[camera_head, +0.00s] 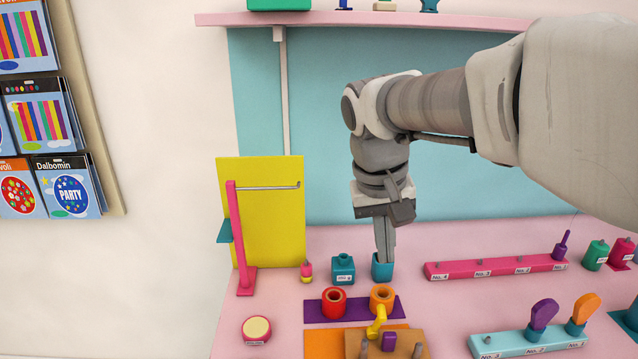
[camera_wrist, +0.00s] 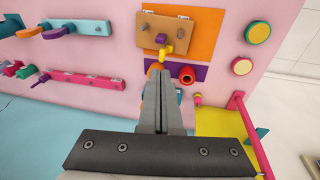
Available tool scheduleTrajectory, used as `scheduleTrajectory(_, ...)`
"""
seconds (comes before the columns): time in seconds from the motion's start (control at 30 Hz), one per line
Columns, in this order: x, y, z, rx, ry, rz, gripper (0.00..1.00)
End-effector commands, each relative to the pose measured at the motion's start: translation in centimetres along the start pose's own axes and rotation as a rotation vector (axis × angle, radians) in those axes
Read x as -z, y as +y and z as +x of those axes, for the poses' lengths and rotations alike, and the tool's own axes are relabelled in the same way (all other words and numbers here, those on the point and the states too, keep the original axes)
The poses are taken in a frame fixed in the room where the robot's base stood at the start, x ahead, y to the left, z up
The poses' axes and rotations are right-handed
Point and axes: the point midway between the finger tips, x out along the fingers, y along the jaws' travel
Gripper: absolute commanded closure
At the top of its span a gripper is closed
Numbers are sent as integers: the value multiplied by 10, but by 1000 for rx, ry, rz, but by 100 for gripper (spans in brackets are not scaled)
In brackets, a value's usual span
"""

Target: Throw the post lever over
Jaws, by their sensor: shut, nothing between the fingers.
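A yellow lever-like piece (camera_head: 377,320) stands by a brown board (camera_head: 402,345) on an orange mat at the front centre; it also shows in the wrist view (camera_wrist: 168,47). A pink post (camera_head: 236,235) with a thin metal rod stands at the left before a yellow panel. I cannot tell which of these is the post lever. My gripper (camera_head: 384,252) points down, shut and empty, with its tips at the teal cup (camera_head: 382,270) behind the orange ring; I cannot tell whether they touch it. In the wrist view my fingers (camera_wrist: 159,80) hide part of the cups.
Red (camera_head: 334,303) and orange (camera_head: 383,297) rings stand on a purple mat in front of my gripper. A teal block (camera_head: 343,268) is to its left. A pink peg rail (camera_head: 497,267) and a teal rail (camera_head: 530,342) lie to the right. A round tub (camera_head: 256,330) is front left.

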Motion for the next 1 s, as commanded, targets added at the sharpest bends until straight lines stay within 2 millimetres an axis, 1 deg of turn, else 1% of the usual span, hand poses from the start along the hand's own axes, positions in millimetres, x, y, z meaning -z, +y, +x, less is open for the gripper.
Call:
scheduleTrajectory(0.03,10,-7,14,-23,-21,-5,100)
scheduleTrajectory(0.1,22,-14,24,-53,-46,-3,100)
scheduleTrajectory(0.3,49,-32,50,-142,-102,4,100)
scheduleTrajectory(0.4,58,-39,58,-173,-117,8,100)
scheduleTrajectory(0.5,63,-43,62,-193,-124,9,100)
scheduleTrajectory(0.63,65,-44,68,-201,-128,11,100)
scheduleTrajectory(0.73,63,-41,78,-202,-131,12,100)
scheduleTrajectory(0.87,59,-36,102,-202,-132,13,100)
scheduleTrajectory(1.0,55,-30,133,-202,-133,12,100)
